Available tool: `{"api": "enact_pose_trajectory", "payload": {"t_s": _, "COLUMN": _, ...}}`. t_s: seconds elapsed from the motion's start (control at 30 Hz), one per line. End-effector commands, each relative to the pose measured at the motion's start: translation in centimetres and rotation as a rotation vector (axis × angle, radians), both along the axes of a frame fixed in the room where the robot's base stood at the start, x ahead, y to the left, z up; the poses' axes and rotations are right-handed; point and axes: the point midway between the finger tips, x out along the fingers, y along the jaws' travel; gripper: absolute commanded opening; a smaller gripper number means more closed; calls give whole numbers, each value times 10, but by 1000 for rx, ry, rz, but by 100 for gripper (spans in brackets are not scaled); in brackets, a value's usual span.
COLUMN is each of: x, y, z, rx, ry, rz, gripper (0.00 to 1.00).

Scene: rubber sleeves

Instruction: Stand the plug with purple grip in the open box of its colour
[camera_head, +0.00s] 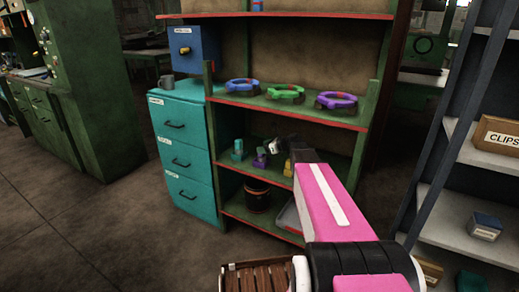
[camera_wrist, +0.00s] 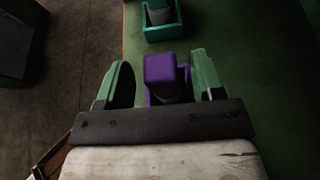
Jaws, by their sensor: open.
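The plug with purple grip (camera_wrist: 160,68) is upright between the two fingers of my gripper (camera_wrist: 160,78) in the wrist view. The fingers are open, with a gap visible on each side of the grip. The plug's grey lower part is mostly hidden. A purple open box (camera_wrist: 184,74) shows around and behind it, so the plug appears to stand inside. In the head view the purple box (camera_head: 260,162) is on the middle shelf, and my gripper (camera_head: 273,147) is just above and beside it.
A teal open box (camera_wrist: 150,34) with a grey piece in it stands beyond. A yellow box (camera_head: 288,170) stands to the right in the head view. Blue, green and purple rings (camera_head: 337,100) lie on the shelf above. Teal drawers (camera_head: 186,150) stand left.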

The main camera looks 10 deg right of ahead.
Motion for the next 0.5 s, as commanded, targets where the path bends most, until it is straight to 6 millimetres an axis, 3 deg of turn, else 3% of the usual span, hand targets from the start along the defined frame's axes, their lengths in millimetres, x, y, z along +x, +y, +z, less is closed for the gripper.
{"api": "enact_pose_trajectory", "payload": {"t_s": 0.23, "x": -31, "y": -38, "z": 21, "rx": 0, "ry": -1, "rz": -2, "gripper": 62}}
{"api": "enact_pose_trajectory", "payload": {"t_s": 0.5, "x": -48, "y": -60, "z": 32, "rx": 0, "ry": 0, "rz": 0, "gripper": 62}}
